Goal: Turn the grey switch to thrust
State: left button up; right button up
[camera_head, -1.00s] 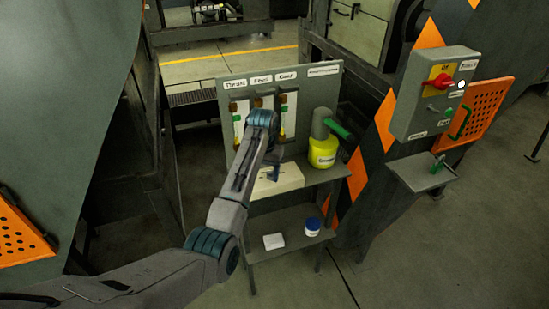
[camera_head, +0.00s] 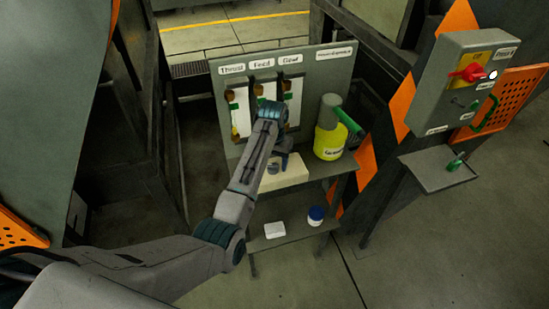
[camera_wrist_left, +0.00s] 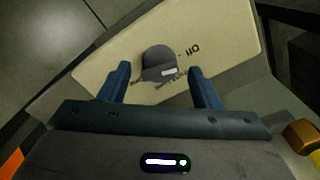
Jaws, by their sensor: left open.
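The grey switch (camera_head: 272,168) is a rounded knob on a cream box (camera_head: 294,176), which sits on the upper shelf of a stand. In the left wrist view the grey switch (camera_wrist_left: 158,64) has a small pale mark and stands on the cream face (camera_wrist_left: 215,30), with dark lettering beside it, upside down and partly hidden. My left gripper (camera_wrist_left: 160,85) is open and empty; its two blue fingers lie on either side of the switch in that view. In the head view my left gripper (camera_head: 283,150) is over the box, its fingers partly hidden. My right gripper is not in view.
A labelled panel (camera_head: 325,80) with several gauge tubes rises behind the box. A yellow oil can (camera_head: 329,143) stands right of it. A white block (camera_head: 274,230) and a blue-lidded jar (camera_head: 316,215) are on the lower shelf. A grey control box (camera_head: 460,90) with a red switch is farther right.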

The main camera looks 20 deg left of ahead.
pick_arm(q)
jog(key=shift+s+f, duration=0.1)
jog(key=shift+f, duration=0.25)
jog(key=shift+s, duration=0.1)
jog(key=shift+s+r, duration=0.1)
jog(key=c, duration=0.8)
jog(key=shift+c, duration=0.9)
jog(key=shift+m, duration=0.4)
jog(key=m, duration=0.2)
jog(key=shift+m, duration=0.4)
jog(key=m, duration=0.3)
jog(key=shift+m, duration=1.5)
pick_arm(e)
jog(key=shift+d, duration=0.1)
pick_arm(q)
jog(key=shift+m, duration=0.3)
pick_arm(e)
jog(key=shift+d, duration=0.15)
